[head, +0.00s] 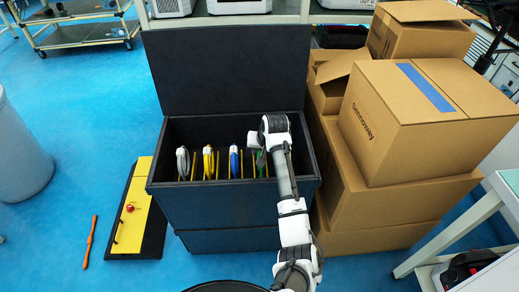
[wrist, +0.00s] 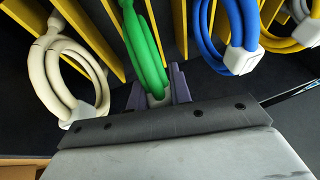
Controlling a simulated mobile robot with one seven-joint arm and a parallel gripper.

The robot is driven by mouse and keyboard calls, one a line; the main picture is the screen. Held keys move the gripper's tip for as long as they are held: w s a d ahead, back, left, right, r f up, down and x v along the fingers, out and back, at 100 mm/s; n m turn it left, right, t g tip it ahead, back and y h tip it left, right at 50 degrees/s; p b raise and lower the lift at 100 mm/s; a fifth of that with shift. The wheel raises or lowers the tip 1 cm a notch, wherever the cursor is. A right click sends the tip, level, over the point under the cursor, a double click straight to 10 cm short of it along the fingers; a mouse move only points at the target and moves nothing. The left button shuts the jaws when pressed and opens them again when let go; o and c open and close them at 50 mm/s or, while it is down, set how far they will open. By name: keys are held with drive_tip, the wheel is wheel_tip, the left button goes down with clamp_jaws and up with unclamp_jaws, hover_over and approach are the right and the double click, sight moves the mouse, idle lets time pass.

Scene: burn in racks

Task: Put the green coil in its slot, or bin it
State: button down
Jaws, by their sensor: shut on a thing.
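The green coil (wrist: 146,55) hangs upright in the middle of the wrist view, between yellow dividers. My gripper (wrist: 158,88) is shut on its near end, at a pale clip between the dark fingers. How deep the coil sits between the dividers is not clear. In the head view, a sliver of the green coil (head: 261,164) shows beside my arm, inside the black case (head: 165,203). My gripper (head: 256,146) is over the right part of the case there, and my arm hides much of that area.
In the wrist view, a cream coil (wrist: 60,75) is left of the green one; a blue coil (wrist: 228,40) and a yellow coil (wrist: 285,42) are right. Yellow dividers (wrist: 90,35) stand close by.

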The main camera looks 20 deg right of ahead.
drive_tip(key=shift+f, duration=0.4)
idle(0.3)
drive_tip(key=c, duration=1.2)
unclamp_jaws()
drive_tip(key=v, duration=1.4)
drive_tip(key=shift+p, duration=0.3)
drive_tip(key=shift+w, duration=0.1)
